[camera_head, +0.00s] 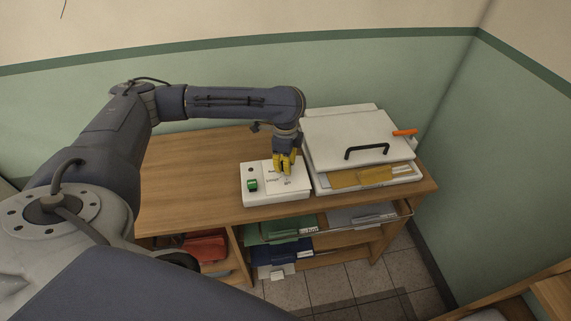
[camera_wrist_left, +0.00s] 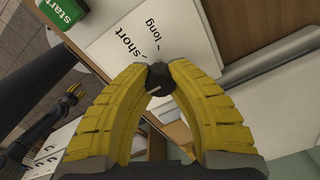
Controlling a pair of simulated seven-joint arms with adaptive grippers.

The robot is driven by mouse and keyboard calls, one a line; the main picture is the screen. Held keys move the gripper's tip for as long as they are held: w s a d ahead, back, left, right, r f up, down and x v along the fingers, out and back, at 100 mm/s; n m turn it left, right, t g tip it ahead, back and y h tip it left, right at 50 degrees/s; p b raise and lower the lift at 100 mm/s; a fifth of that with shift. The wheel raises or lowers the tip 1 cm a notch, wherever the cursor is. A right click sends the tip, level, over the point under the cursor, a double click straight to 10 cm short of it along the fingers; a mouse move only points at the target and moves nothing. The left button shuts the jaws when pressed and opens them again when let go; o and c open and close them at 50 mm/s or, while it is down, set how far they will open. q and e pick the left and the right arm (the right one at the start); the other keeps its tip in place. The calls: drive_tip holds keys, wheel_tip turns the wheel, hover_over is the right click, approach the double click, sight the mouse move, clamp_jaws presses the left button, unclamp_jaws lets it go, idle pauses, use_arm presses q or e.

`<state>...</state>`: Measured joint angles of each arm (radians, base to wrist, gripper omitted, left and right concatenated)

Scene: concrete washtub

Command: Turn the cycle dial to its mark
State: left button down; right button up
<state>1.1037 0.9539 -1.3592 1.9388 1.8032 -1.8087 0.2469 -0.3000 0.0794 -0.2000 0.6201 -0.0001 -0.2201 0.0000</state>
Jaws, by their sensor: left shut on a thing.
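A white control box (camera_head: 275,200) stands on the wooden worktop, with a green start button (camera_head: 252,185) that also shows in the left wrist view (camera_wrist_left: 62,10). My left gripper (camera_head: 285,172) points down over the right part of the box. In the left wrist view its yellow fingers are shut on the small black dial (camera_wrist_left: 158,76). What looks like my right gripper (camera_wrist_left: 74,92) is small at the left wrist view's left.
A white machine with a raised lid (camera_head: 350,130), black handle (camera_head: 367,151) and orange lever (camera_head: 404,133) stands just right of the box. The worktop (camera_head: 190,185) is clear to the left. Folders (camera_head: 278,230) fill shelves below. A green wall stands behind and right.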

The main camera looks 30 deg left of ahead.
use_arm(q)
drive_tip(key=shift+d, duration=0.15)
drive_tip(key=c, duration=1.1)
unclamp_jaws()
drive_tip(key=shift+o, duration=0.2)
wheel_tip(320, 180, up, 12)
drive_tip(key=shift+s, duration=0.15)
